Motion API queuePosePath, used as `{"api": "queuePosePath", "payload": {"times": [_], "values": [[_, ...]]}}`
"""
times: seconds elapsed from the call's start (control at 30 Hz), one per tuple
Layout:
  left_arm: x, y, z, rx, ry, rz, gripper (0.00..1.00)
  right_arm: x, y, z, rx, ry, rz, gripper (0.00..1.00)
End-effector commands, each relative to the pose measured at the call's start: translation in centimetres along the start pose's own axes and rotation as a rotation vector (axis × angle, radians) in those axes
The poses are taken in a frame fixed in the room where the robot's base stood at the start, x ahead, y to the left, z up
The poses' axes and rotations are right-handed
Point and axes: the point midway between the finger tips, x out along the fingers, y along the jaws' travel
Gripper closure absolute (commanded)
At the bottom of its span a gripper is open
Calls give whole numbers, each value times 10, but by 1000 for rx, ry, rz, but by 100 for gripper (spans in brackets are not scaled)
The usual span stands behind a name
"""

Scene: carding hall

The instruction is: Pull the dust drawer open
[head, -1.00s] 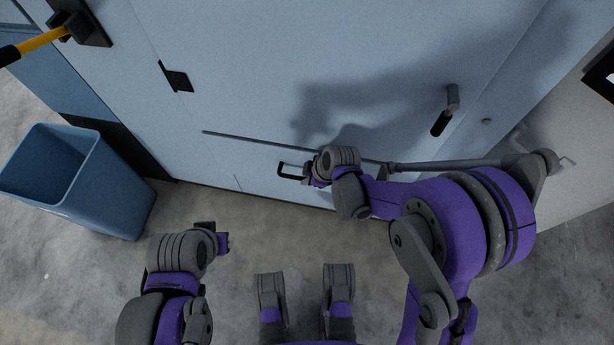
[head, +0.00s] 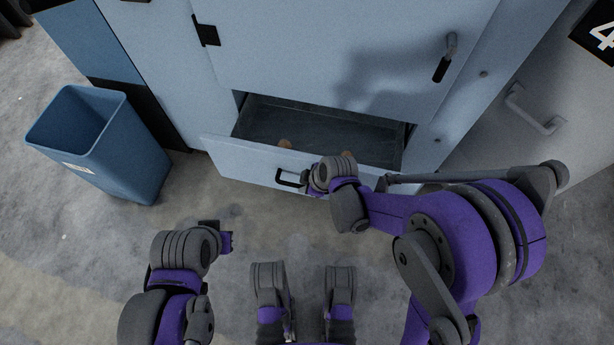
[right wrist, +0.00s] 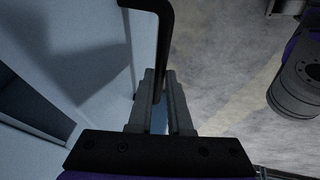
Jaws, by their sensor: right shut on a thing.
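The dust drawer (head: 234,157) is a light blue drawer low in the machine front, and it stands partly open in the head view. Its dark grey inside shows, with small brownish bits near its front wall. A black bar handle (head: 287,178) sits on the drawer front. My right gripper (head: 308,181) is at the handle's right end. In the right wrist view, its two fingers (right wrist: 160,103) are shut on the black handle (right wrist: 152,35). My left gripper (head: 226,237) hangs over the floor, apart from the drawer; its fingers are not clear.
A blue bin (head: 112,150) stands on the floor left of the drawer. Above the drawer is a blue door (head: 330,45) with a black-gripped handle (head: 443,62). A grey panel with a handle (head: 533,112) is at the right. Concrete floor before the drawer is free.

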Motion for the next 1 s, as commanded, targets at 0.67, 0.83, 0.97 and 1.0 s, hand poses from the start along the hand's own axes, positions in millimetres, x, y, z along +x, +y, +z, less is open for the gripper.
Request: {"api": "queuePosePath", "payload": {"times": [0.67,0.83,0.97,1.0], "values": [[3,0,0,0,0,0,100,-12,-66,-5,0,1,1,100],[2,0,0,0,0,0,100,-12,-66,-5,1,1,1,100],[3,0,0,0,0,0,100,-12,-66,-5,1,1,0,77],[3,0,0,0,0,0,100,-12,-66,-5,1,1,1,70]]}}
